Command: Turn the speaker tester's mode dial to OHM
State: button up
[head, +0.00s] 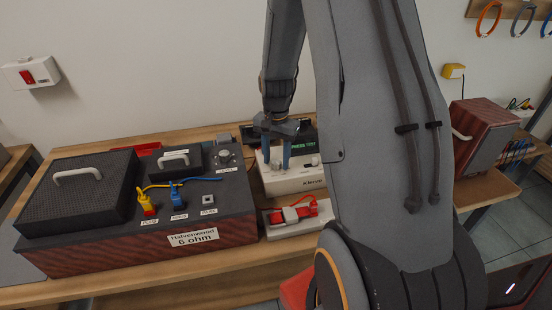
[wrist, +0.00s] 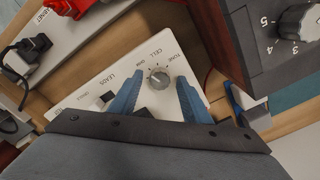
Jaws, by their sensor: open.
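The speaker tester (head: 300,184) is a white box marked Klova, with a dark display reading PRESS TEST in green, right of the big speaker. In the wrist view its white panel (wrist: 90,95) carries a round grey mode dial (wrist: 159,78) with the labels TONE, CELL and OHM around it. OHM is at the dial's left; I cannot tell surely where its pointer stands. My gripper (head: 276,163) is open, pointing down over the tester. In the wrist view its blue fingers (wrist: 160,80) are spread on either side of the dial, with visible gaps.
The speaker (head: 205,228), marked 6 ohm, stands left with yellow and blue plugs; its numbered knob (wrist: 298,24) shows in the wrist view. Another wooden box (head: 478,130) stands right.

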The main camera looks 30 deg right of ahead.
aim_at(276, 162)
notch_tip(276, 162, up, 8)
jog(key=shift+f+b, duration=0.15)
jog(key=shift+b, duration=0.7)
